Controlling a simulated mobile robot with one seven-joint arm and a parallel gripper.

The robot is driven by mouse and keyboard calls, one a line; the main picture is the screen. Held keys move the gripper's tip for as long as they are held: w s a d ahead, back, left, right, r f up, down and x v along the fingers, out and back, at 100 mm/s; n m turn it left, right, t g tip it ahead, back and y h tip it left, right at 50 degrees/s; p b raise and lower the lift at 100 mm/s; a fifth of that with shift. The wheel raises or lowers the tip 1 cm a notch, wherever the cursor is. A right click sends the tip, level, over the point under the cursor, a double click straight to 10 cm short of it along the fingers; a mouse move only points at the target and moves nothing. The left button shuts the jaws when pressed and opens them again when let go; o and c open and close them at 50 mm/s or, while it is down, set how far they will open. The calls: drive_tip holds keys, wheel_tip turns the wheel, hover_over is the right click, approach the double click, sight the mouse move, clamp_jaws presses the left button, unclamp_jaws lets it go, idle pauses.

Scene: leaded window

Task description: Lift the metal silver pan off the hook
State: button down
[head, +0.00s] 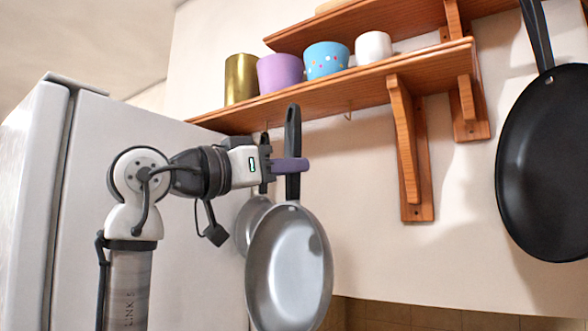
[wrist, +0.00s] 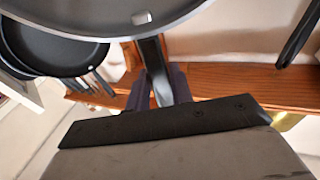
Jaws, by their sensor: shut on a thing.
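The metal silver pan (head: 288,270) hangs upright below the wooden shelf, its round grey face toward the head camera. My gripper (head: 290,165) has its purple fingers shut on the pan's black handle (head: 293,130), about midway along it. The handle's top end overlaps the shelf's front edge in the head view; whether it still touches a hook is not clear. In the wrist view the pan's grey body (wrist: 110,12) fills the top, and its handle (wrist: 155,70) runs down between the fingers (wrist: 160,90).
A smaller pan (head: 247,222) hangs just behind, partly hidden. An empty hook (head: 348,116) shows under the shelf (head: 330,98), which holds several cups. A wooden bracket (head: 408,150) and a large black pan (head: 545,160) are to the right; a white fridge (head: 80,180) is left.

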drive_tip(key=s+a+f+b, duration=0.4)
drive_tip(key=s+b, duration=0.1)
drive_tip(key=s, duration=0.1)
drive_tip(key=shift+a, duration=0.15)
idle(0.3)
idle(0.4)
